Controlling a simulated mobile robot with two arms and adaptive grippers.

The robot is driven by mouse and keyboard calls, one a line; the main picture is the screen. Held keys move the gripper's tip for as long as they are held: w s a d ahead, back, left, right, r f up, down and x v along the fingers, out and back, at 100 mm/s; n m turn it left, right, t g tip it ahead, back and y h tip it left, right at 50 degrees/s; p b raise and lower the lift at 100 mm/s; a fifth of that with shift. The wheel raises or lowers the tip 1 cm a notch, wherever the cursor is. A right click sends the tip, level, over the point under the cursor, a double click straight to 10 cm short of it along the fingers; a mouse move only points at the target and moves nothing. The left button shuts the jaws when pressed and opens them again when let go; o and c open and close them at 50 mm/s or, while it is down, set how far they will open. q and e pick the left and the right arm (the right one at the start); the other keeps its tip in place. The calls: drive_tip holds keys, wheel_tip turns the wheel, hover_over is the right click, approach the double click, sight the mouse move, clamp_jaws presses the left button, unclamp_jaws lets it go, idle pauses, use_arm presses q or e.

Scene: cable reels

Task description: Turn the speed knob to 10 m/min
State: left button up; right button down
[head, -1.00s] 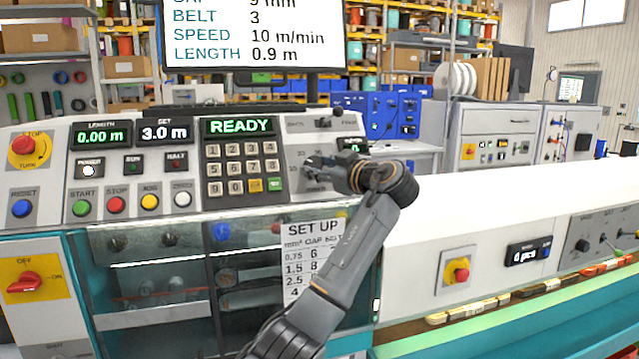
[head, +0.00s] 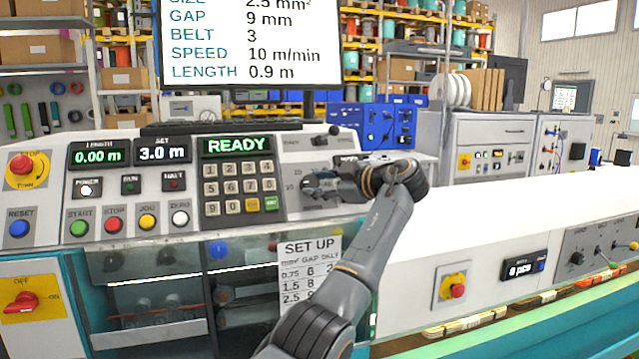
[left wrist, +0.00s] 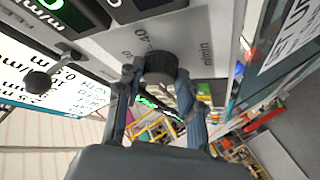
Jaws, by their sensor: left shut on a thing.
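The dark round speed knob (left wrist: 160,68) sits on the grey panel in the left wrist view, with a printed 40 and "m/min" beside it. My left gripper (left wrist: 160,100) has one finger on each side of the knob and is shut on it. In the head view my left gripper (head: 318,187) reaches the dial area right of the keypad and hides most of the knob and its scale. The knob's pointer setting cannot be read. The monitor (head: 250,45) lists SPEED 10 m/min. My right gripper is not in view.
The keypad (head: 240,187) under the READY display (head: 236,145) is close left of my gripper. A small lever (head: 322,139) stands above it. The SET UP sheet (head: 308,268) hangs below. A white machine cover (head: 520,205) extends to the right.

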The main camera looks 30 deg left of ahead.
use_arm(q)
drive_tip(key=o, duration=1.2)
drive_tip(key=shift+c, duration=0.2)
drive_tip(key=v, duration=1.2)
drive_tip(key=shift+f, duration=0.1)
